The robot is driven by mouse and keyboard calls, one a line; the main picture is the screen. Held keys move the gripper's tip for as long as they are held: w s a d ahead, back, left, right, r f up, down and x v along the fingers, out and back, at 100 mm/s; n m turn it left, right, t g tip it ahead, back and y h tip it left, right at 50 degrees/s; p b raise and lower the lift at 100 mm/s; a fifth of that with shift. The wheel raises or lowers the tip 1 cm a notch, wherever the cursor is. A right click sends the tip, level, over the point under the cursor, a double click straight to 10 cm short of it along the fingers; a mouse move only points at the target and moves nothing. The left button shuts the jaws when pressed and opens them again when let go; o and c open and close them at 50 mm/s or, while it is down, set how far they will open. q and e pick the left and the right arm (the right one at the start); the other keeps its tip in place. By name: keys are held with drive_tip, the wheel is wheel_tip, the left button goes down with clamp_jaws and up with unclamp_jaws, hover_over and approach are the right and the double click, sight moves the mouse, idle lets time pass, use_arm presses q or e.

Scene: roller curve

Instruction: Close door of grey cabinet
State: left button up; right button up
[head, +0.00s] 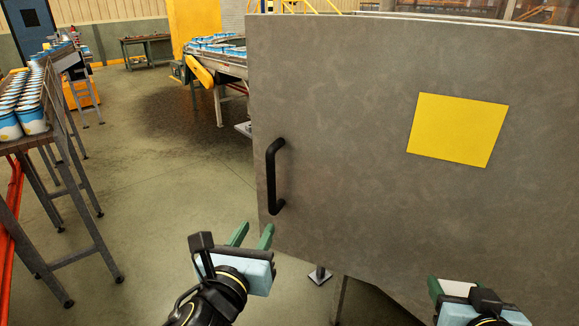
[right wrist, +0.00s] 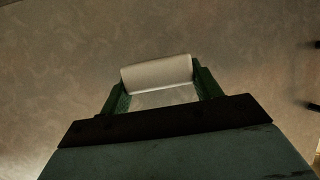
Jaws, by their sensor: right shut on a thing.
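The grey cabinet door (head: 350,130) fills the right half of the head view, with a black vertical handle (head: 275,176) near its left edge and a yellow square (head: 458,130) on its face. I cannot tell how far the door is from shut. My left gripper (head: 252,235) is below and left of the handle, its green fingers apart and empty. My right gripper (head: 447,284) is low in front of the door, its fingertips partly out of clear sight. In the right wrist view it is shut on a pale, rounded block (right wrist: 157,73), with the grey surface behind.
A table with several blue and white cups (head: 20,115) stands at the left. A conveyor with more cups (head: 222,48) and a yellow guard (head: 200,72) is behind the door's left edge. The floor (head: 160,185) between them is clear.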

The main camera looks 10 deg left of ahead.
use_arm(q)
drive_tip(key=m, duration=0.1)
approach(270, 183)
drive_tip(key=f, duration=0.1)
drive_tip(key=shift+t, duration=0.4)
drive_tip(key=w+p, duration=0.1)
drive_tip(key=w, duration=1)
drive_tip(key=shift+d+r, duration=0.1)
drive_tip(key=shift+d, duration=0.05)
drive_tip(key=shift+s, duration=0.1)
clamp_jaws()
